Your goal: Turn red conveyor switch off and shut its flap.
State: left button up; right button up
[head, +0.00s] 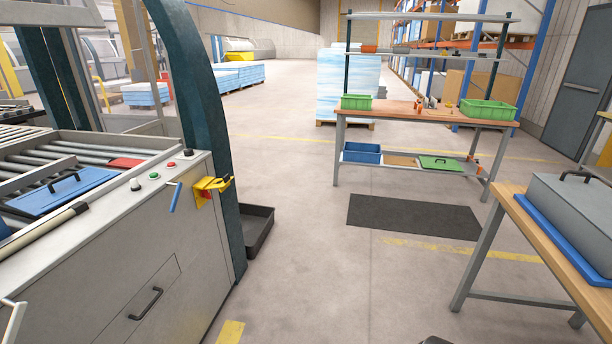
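The red conveyor switch (207,194) is a small red part in a yellow housing on the right end of the grey machine's front, beside a dark green post. A yellow flap (221,183) sticks outward from the housing and does not cover the red part. The switch is too small here to tell which way it is turned.
The grey conveyor cabinet (110,255) fills the left, with panel buttons (154,176) and a blue lever (175,197) near the switch. A dark tray (258,230) lies behind the post. Open floor separates the cabinet from a table (555,240) at right.

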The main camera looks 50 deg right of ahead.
aim_at(204, 193)
jog(key=z, duration=0.85)
jog(key=i+l+z, duration=0.15)
jog(key=i+l, duration=0.35)
jog(key=i+l+z, duration=0.2)
jog(key=i+l, duration=0.2)
jog(key=i, duration=0.1)
